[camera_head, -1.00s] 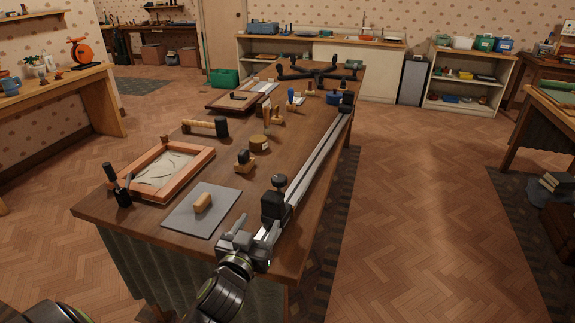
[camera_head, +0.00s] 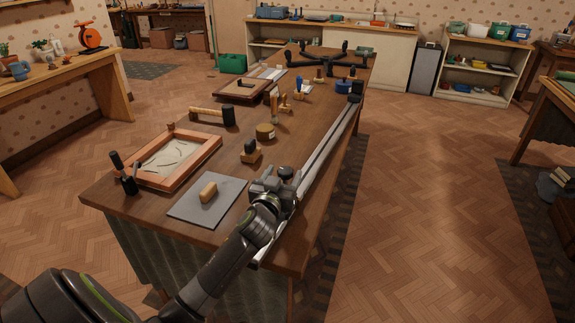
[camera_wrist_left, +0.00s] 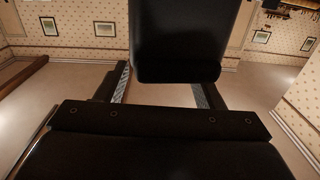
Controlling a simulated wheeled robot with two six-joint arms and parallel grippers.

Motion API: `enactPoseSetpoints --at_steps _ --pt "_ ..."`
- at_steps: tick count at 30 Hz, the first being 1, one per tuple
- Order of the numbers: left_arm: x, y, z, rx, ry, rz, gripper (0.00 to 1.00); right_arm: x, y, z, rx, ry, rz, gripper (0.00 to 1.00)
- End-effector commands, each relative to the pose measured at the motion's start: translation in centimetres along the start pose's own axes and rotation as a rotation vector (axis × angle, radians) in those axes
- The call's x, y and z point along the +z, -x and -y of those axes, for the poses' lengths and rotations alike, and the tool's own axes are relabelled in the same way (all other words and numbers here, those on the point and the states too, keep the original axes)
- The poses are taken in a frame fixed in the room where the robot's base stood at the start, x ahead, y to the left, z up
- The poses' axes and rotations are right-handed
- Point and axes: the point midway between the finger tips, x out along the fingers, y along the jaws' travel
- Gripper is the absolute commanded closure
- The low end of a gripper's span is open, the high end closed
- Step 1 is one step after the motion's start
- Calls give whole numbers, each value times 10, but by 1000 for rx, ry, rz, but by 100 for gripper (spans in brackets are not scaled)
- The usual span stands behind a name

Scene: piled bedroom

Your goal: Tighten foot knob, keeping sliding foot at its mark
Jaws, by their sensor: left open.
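The foot knob (camera_head: 286,171) is a dark round knob near the front end of a long metal rail (camera_head: 322,140) along the table's right edge. The black sliding foot under it is mostly hidden by my left gripper (camera_head: 277,185), which is at it from the front. In the left wrist view a large black block (camera_wrist_left: 178,40) stands between my open left fingers (camera_wrist_left: 162,82), with a gap at the left; I cannot tell whether it is touched. The foot's mark cannot be made out. My right gripper is not in view.
Floor to the right is clear.

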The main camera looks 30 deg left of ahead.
Motion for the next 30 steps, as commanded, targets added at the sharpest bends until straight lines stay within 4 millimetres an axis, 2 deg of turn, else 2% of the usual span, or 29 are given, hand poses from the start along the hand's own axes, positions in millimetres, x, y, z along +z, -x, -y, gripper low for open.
enactPoseSetpoints --at_steps 3,9,21,30 --pt "-2 -19 0 0 -1 -1 38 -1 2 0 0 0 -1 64" --pt "-1 -37 0 0 -2 -1 38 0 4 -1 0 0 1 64" --pt "0 -43 0 0 0 -1 38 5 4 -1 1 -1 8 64" --pt "0 -43 0 0 -1 0 76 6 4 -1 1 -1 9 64"
